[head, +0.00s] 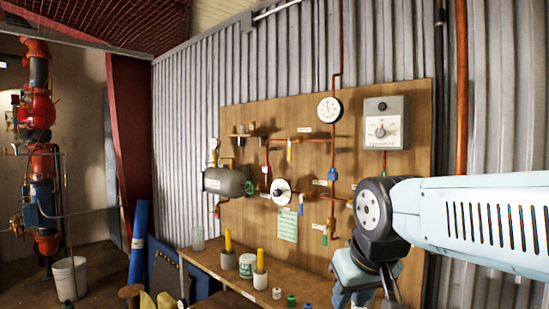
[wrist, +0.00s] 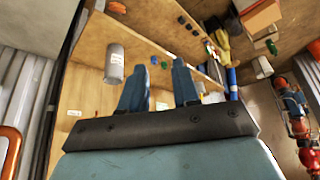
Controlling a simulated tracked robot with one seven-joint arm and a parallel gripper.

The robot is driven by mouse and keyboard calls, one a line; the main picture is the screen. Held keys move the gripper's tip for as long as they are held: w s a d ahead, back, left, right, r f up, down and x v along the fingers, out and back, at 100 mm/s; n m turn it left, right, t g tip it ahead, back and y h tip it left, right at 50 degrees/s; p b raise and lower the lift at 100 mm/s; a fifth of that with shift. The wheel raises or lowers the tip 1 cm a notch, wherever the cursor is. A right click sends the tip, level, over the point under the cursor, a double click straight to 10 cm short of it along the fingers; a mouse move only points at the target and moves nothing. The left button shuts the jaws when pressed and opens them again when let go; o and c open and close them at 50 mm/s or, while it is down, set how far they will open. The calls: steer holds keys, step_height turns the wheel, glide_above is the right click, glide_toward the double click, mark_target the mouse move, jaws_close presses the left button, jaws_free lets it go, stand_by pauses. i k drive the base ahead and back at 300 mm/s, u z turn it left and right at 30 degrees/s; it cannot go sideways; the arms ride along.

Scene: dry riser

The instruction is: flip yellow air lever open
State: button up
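A small yellow lever (head: 289,151) hangs upright below a red pipe on the wooden board (head: 237,120) in the head view, left of and below the round gauge. I cannot pick it out for sure in the wrist view. My gripper (head: 365,295) is low at the right in the head view, in front of the board and well away from the lever; its fingers are partly cut off by the lower edge. In the wrist view my gripper (wrist: 160,72) has its two blue fingers apart with nothing between them.
The board also carries a white gauge (head: 329,110), a grey control box (head: 386,112), a grey tank (head: 225,182), a white dial (head: 281,184) and a green lever (head: 325,238). Cups and small caps stand on the bench (head: 215,266) below. A labelled grey cylinder (wrist: 114,66) is near my fingers in the wrist picture.

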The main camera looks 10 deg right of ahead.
mark_target(289, 148)
steer(key=k, duration=1.25)
steer(key=u, duration=0.45)
steer(key=i, duration=0.75)
steer(key=u, duration=0.6)
steer(key=i, duration=1.35)
steer(key=z, duration=0.6)
